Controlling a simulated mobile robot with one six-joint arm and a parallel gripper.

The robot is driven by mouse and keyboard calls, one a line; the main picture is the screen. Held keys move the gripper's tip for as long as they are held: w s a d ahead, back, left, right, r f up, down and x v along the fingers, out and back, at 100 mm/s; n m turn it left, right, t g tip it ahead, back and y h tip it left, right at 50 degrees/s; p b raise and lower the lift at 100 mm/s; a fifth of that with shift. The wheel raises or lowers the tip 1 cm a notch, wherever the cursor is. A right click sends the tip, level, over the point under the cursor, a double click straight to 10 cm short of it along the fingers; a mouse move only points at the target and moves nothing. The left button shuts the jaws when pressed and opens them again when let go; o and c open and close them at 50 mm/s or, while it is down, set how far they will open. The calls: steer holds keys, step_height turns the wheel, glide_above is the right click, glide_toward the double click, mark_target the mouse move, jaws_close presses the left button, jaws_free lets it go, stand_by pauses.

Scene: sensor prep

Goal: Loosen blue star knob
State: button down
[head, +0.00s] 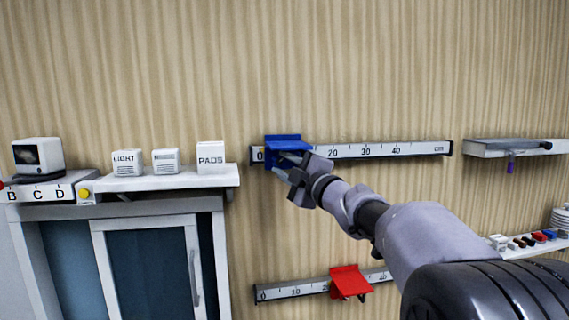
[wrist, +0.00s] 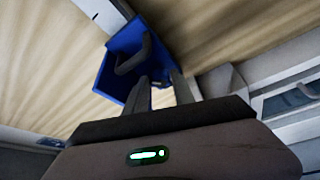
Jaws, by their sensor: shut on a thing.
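The blue carriage (head: 283,140) sits near the 0 end of the upper ruler rail (head: 365,151) on the wall. My gripper (head: 286,166) is at the carriage's lower right front, its fingers reaching against it. In the wrist view the blue carriage (wrist: 117,65) shows a dark grey curved handle (wrist: 133,56) just beyond my fingertips (wrist: 160,84). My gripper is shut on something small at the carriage. The blue star knob itself is hidden by the fingers, and I cannot make out its shape.
A lower ruler rail (head: 295,291) carries a red carriage (head: 345,280). A shelf (head: 165,180) at left holds white boxes, one marked PADS (head: 210,157). At right are a small wall shelf (head: 495,148) and a lower shelf (head: 525,250) with several small coloured items. The wall between the rails is clear.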

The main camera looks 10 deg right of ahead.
steer(key=shift+r, duration=0.1)
stand_by(0.3)
steer(key=c, duration=1.1)
jaws_free()
steer(key=shift+o, duration=0.2)
